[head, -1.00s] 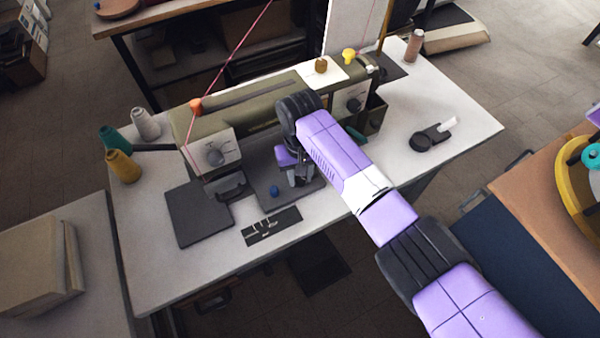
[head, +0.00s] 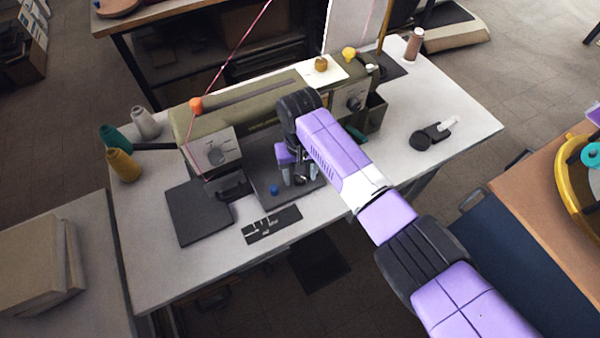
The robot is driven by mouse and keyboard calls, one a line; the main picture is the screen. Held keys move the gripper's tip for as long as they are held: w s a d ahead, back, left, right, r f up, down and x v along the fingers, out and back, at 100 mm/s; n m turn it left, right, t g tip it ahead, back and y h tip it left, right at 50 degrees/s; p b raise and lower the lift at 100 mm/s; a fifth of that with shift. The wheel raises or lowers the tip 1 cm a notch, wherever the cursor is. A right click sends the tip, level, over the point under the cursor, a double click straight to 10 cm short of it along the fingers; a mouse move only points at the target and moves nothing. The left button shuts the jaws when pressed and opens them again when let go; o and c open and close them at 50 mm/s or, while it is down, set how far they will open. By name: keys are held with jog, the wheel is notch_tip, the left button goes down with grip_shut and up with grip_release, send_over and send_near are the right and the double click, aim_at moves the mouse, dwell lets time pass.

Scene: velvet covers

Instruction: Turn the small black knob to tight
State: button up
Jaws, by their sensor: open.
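A green sewing machine (head: 268,118) stands on a white table. A dark knob (head: 355,102) sits on a pale plate at its right end. A larger grey dial (head: 216,156) sits on a light plate at its left end. The markings on both plates are too small to read, so I cannot tell either setting. My gripper (head: 300,178) points down in front of the machine's middle, over the dark plate, left of and lower than the dark knob. It is open and empty, touching neither knob. My purple arm passes just below and left of the dark knob.
A small blue thing (head: 274,190) lies on the dark plate left of my gripper. Thread spools (head: 122,166) stand at the table's left end. A pink thread (head: 235,60) rises from the machine. The white table (head: 455,110) has free room at right.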

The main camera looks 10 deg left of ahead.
aim_at(300, 176)
jog(key=shift+r, duration=3.9)
